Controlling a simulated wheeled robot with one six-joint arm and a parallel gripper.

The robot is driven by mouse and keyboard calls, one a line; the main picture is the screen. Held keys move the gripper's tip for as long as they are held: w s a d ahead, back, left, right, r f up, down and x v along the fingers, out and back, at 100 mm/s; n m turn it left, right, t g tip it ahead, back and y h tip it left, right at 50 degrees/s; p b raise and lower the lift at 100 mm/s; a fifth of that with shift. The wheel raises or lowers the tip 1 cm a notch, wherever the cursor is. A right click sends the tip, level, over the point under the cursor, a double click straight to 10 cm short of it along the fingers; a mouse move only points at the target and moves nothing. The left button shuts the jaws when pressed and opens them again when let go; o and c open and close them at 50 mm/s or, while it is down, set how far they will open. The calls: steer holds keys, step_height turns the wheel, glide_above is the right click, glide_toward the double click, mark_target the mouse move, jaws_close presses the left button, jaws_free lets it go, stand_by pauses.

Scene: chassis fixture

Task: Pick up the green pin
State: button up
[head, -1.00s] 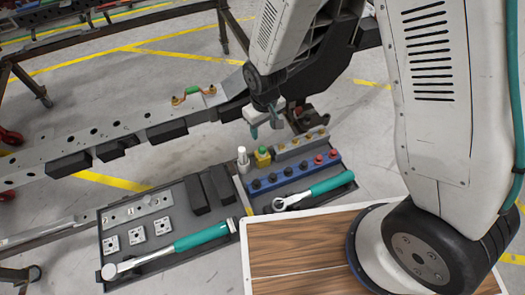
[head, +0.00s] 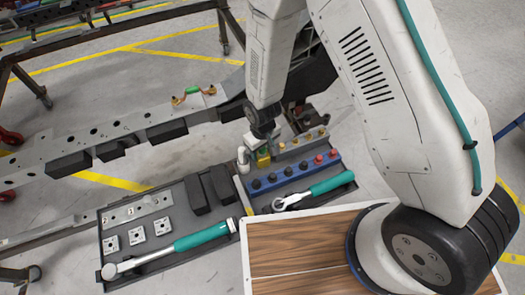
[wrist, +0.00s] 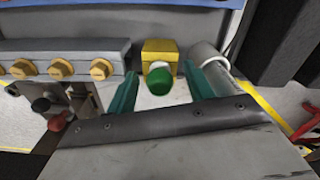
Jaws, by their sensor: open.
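The green pin (wrist: 158,82) has a rounded green top and a pale part beneath it. It stands at a yellow block (wrist: 159,50), which also shows in the head view (head: 263,160). My gripper (wrist: 160,72) is open, with one teal finger on each side of the pin in the wrist view. A gap shows between the pin and each finger; I cannot tell how far down the fingers reach. In the head view, my gripper's end largely covers the pin.
A white cylinder (wrist: 208,62) stands close beside the right finger. A grey bar with yellow bolts (wrist: 60,68) lies close to the left finger. A blue rack with dark and red knobs (head: 290,174) and a teal-handled ratchet (head: 325,187) are nearby in the tray.

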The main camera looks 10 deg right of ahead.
jaws_close()
steer(key=shift+r, duration=0.15)
step_height(320, 180, up, 10)
steer(key=shift+f, duration=0.1)
stand_by(0.6)
step_height(320, 180, up, 6)
stand_by(1.1)
